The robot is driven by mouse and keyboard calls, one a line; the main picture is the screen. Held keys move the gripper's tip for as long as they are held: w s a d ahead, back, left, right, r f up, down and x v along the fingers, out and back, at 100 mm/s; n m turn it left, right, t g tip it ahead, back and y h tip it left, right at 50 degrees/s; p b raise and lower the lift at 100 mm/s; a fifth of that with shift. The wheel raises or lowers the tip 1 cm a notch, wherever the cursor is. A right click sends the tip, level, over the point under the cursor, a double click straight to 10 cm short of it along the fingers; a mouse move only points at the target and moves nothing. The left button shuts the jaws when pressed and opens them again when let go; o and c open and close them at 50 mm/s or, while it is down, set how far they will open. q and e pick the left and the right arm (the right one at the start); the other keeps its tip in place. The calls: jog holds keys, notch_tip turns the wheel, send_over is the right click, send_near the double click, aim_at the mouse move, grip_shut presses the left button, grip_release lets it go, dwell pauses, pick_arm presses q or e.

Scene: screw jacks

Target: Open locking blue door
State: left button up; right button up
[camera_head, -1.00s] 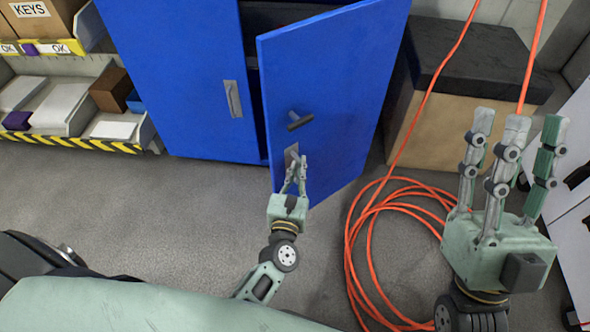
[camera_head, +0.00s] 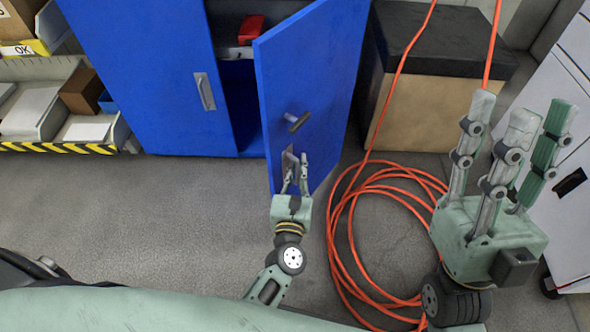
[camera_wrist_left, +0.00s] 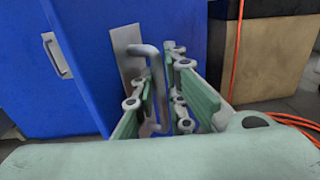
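The blue door (camera_head: 330,75) stands swung out, with a dark gap between it and the blue panel on its left. A T-shaped lever (camera_head: 297,122) is on its face, and a metal pull handle on a plate (camera_head: 289,161) sits lower, near its free edge. My left gripper (camera_head: 297,172) is at this lower handle. In the left wrist view, its fingers (camera_wrist_left: 163,95) lie closely on both sides of the bent handle bar (camera_wrist_left: 156,66); the contact is partly hidden. My right gripper (camera_head: 515,115) is raised at the right, fingers spread and empty, away from the door.
The left blue panel (camera_head: 140,70) has its own handle (camera_head: 205,92). A red object (camera_head: 251,29) shows inside the cabinet. An orange hose (camera_head: 345,235) lies coiled on the floor right of the door, before a black-topped box (camera_head: 425,110). Floor left of my left arm is clear.

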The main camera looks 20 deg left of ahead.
pick_arm(q)
jog(key=o, duration=0.4)
jog(key=shift+w+d, duration=0.15)
jog(key=shift+w, duration=0.1)
jog(key=shift+c, duration=0.2)
jog(key=shift+s, duration=0.1)
jog(key=shift+a, duration=0.2)
jog(key=shift+s, duration=0.25)
jog(key=s+d, duration=0.2)
jog(key=s, duration=0.9)
jog(key=shift+s, duration=0.25)
